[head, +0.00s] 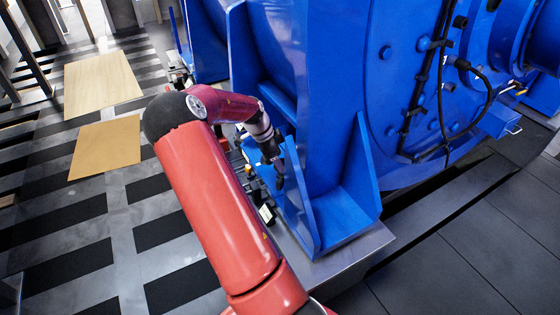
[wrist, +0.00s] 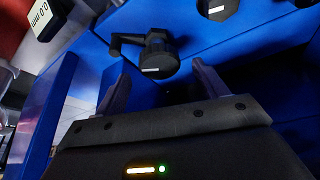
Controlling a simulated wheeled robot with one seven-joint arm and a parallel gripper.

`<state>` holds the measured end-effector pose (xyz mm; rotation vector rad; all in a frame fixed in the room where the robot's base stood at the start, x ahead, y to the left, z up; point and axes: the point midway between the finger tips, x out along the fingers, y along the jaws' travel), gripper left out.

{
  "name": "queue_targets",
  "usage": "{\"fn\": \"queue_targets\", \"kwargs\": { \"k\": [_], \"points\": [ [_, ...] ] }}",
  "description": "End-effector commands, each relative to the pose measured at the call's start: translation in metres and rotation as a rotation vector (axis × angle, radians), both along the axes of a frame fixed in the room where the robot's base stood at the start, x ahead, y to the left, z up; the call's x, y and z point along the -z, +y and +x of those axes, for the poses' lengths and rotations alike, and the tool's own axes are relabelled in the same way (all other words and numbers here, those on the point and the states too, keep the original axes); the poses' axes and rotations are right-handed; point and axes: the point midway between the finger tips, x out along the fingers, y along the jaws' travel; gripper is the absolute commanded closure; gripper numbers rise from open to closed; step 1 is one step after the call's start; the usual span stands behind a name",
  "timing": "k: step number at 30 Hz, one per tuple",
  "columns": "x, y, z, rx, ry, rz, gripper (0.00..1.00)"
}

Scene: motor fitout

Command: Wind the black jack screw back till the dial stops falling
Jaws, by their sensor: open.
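My gripper (wrist: 160,76) is open in the wrist view, its two fingers apart with nothing between them. A black part with a side handle (wrist: 155,52), which looks like the jack screw, sits just beyond the fingertips against blue metal. It carries a small white label. I see no contact between it and the fingers. A dial readout (wrist: 42,20) at the upper left shows "0.0 mm". In the head view my gripper (head: 277,172) is low beside the blue motor foot; the jack screw is not clear there.
A second black part with a white label (wrist: 217,9) is at the top of the wrist view. The large blue motor (head: 330,80) and its ribbed foot (head: 345,215) stand close on the right. Two tan boards (head: 103,82) lie on the open striped floor at left.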

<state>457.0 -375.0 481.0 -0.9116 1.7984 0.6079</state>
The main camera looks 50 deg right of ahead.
Motion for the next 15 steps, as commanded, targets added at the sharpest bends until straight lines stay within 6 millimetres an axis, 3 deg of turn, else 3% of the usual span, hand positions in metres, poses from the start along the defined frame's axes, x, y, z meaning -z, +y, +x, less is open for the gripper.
{"fn": "queue_targets", "kwargs": {
  "k": [6,14,15],
  "points": [
    [0.017,-0.005,-0.004,0.0,-0.001,0.001,0.28],
    [0.018,-0.006,-0.004,-0.001,-0.001,0.0,0.28],
    [0.018,-0.006,-0.004,-0.001,-0.001,0.0,0.32]
  ]
}}
